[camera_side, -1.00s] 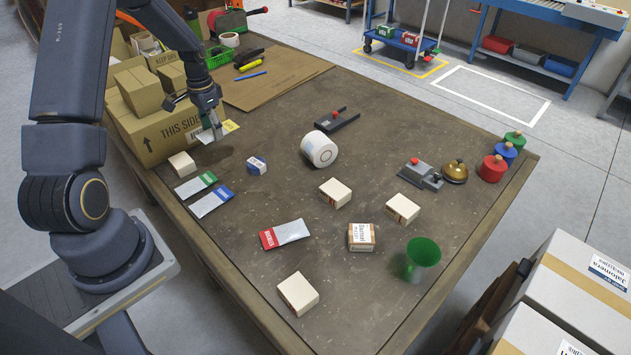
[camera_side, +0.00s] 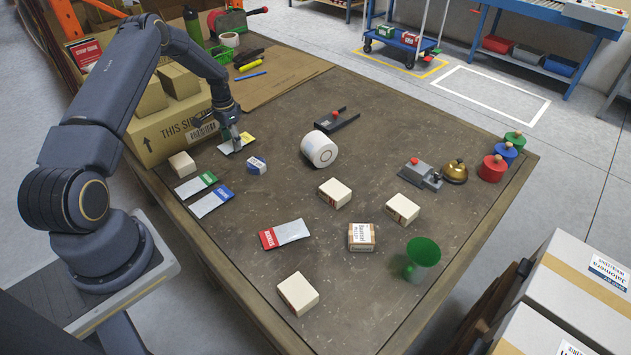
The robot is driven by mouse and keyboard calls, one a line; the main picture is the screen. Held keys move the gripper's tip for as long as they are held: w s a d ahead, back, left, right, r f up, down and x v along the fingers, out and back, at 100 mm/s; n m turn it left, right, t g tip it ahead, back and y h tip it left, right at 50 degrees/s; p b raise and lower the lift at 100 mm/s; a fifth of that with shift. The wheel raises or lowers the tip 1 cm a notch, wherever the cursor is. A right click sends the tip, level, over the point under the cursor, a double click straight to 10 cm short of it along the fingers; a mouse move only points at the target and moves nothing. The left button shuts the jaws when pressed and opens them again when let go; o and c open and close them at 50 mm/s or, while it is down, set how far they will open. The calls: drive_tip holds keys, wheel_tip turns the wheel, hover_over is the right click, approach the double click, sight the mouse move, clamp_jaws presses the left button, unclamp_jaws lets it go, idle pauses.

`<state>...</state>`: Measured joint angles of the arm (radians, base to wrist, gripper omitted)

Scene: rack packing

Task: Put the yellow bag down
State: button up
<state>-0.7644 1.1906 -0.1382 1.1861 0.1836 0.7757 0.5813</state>
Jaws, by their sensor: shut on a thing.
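The yellow bag (camera_side: 243,139) is a small flat pouch with a yellow end and a pale body. It is low over the table, just right of the big cardboard box; I cannot tell whether it touches the table top. My gripper (camera_side: 235,142) points down and is shut on the bag. Its fingers cover part of the bag.
The table (camera_side: 270,198) holds a green bag (camera_side: 196,185), a blue bag (camera_side: 211,202) and a red bag (camera_side: 285,234). A small blue-and-white box (camera_side: 257,165) stands just below the yellow bag. The cardboard box (camera_side: 170,130) is on the left. A tape roll (camera_side: 319,149) stands to the right.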

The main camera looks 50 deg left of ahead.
drive_tip(key=shift+f, duration=0.1)
drive_tip(key=o, duration=1.1)
drive_tip(key=shift+o, duration=0.2)
wheel_tip(320, 180, up, 12)
drive_tip(key=s+d+r+t+y, duration=0.1)
drive_tip(key=s+d+r+t, duration=0.1)
drive_tip(key=d+r, duration=1.6)
drive_tip(key=s+d+r+t, duration=0.2)
drive_tip(key=s+d+r, duration=0.5)
drive_tip(key=s+d, duration=0.25)
drive_tip(key=s+d+f+t+h, duration=0.1)
drive_tip(key=s+d, duration=0.5)
drive_tip(key=s, duration=0.4)
drive_tip(key=shift+d+f+t, duration=0.2)
drive_tip(key=shift+d+t, duration=0.1)
